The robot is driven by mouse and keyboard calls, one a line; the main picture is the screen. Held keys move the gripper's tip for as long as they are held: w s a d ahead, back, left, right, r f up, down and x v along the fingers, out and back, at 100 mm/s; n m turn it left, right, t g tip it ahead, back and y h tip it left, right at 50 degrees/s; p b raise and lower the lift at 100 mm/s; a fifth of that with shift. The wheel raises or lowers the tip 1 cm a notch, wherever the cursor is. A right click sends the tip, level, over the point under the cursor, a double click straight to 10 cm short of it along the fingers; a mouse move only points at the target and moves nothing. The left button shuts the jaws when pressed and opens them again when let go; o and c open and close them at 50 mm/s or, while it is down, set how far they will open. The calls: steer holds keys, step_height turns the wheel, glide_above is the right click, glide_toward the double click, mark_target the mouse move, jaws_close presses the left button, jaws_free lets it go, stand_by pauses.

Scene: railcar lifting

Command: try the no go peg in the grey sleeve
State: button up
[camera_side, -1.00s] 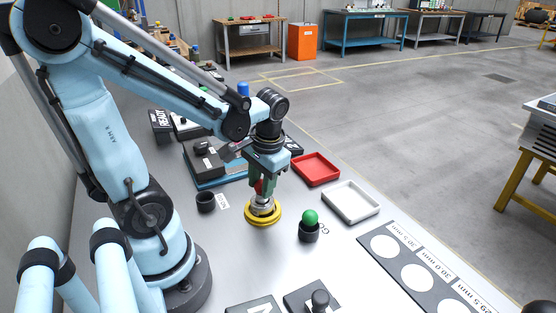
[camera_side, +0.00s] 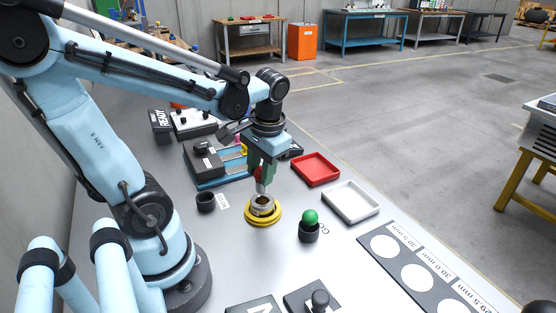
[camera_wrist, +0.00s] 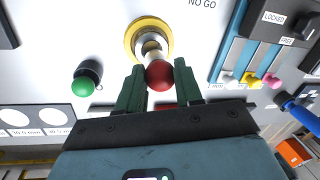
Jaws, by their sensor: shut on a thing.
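My gripper (camera_side: 262,178) is shut on the no go peg, whose red ball knob (camera_wrist: 159,75) sits between the fingertips in the wrist view. The peg's silver shank (camera_side: 261,189) points down at the grey sleeve (camera_side: 262,204). The sleeve stands in a yellow ring (camera_side: 248,217) on the bench, and the ring also shows in the wrist view (camera_wrist: 131,39). The peg is over the sleeve's mouth; I cannot tell whether its tip is just inside or clear above. The green-knobbed go peg (camera_side: 310,216) stands in its dark holder.
The empty black no go holder (camera_side: 205,202) is left of the ring. A red tray (camera_side: 316,169) and a white tray (camera_side: 351,202) lie to the right. A blue-based fixture (camera_side: 207,163) stands behind. A gauge board with white circles (camera_side: 416,277) lies front right.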

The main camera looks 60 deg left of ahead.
steer(key=shift+r, duration=1.1)
